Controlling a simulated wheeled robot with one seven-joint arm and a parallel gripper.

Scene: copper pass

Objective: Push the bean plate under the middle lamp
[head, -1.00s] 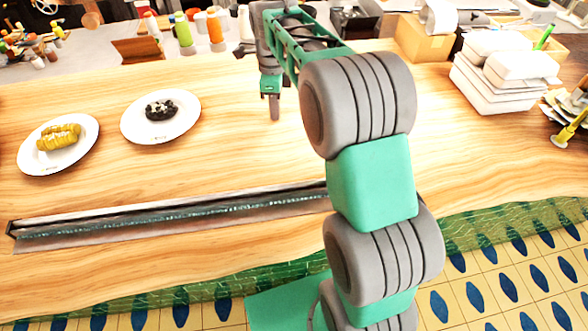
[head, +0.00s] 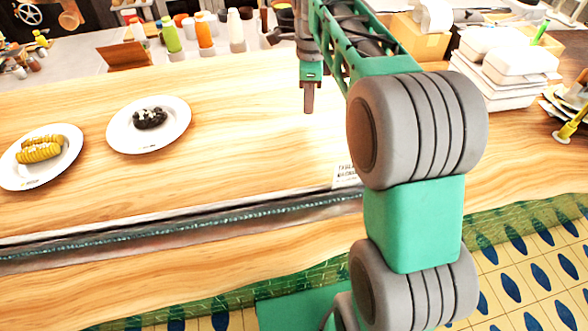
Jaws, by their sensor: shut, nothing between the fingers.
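A white plate (head: 177,138) with a small heap of black beans (head: 150,118) and white crumbs on top sits on the wooden counter, left of centre. My gripper (head: 308,110) is shut and empty, pointing down, to the right of the bean plate and clear of it. Whether its fingertips touch the counter, I cannot tell. No lamp shows in this view, so the middle lamp's place cannot be seen.
A second white plate (head: 70,164) with yellow corn lies at far left. A long dark slot (head: 160,234) crosses the counter's front. Bottles (head: 204,32) stand behind; stacked white boxes (head: 489,88) are at right. Bare wood lies between bean plate and gripper.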

